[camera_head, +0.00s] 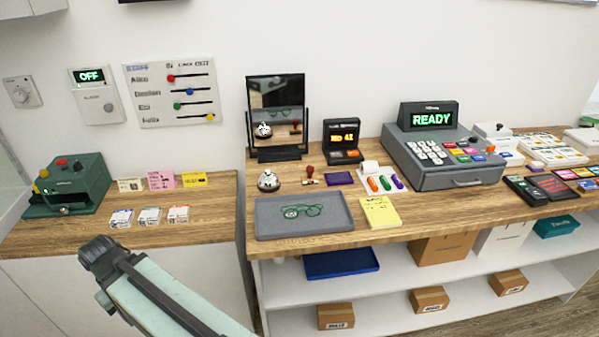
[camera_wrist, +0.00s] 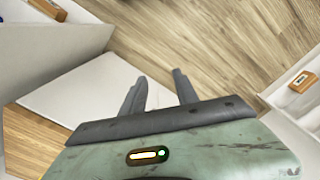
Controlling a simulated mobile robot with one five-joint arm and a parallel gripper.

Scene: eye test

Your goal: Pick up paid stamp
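A small stamp with a red knob handle (camera_head: 309,172) stands on the wooden counter in the head view. It is between the silver bell and a flat purple pad (camera_head: 340,178), behind the grey tray. Any lettering on it is too small to read. My gripper (camera_wrist: 159,75) shows in the wrist view with its two dark fingers apart and nothing between them. It points toward the floor and a white panel. The stamp is not in the wrist view. In the head view my arm is at the lower left, well apart from the stamp, and its fingers are not clear.
A grey tray (camera_head: 330,222) with green glasses lies in front of the stamp. A silver bell (camera_head: 268,180) is left of it, a black-framed mirror (camera_head: 262,92) behind. Colored pens, yellow notes (camera_head: 380,212) and a cash register (camera_head: 440,165) are to the right. Shelves below hold boxes.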

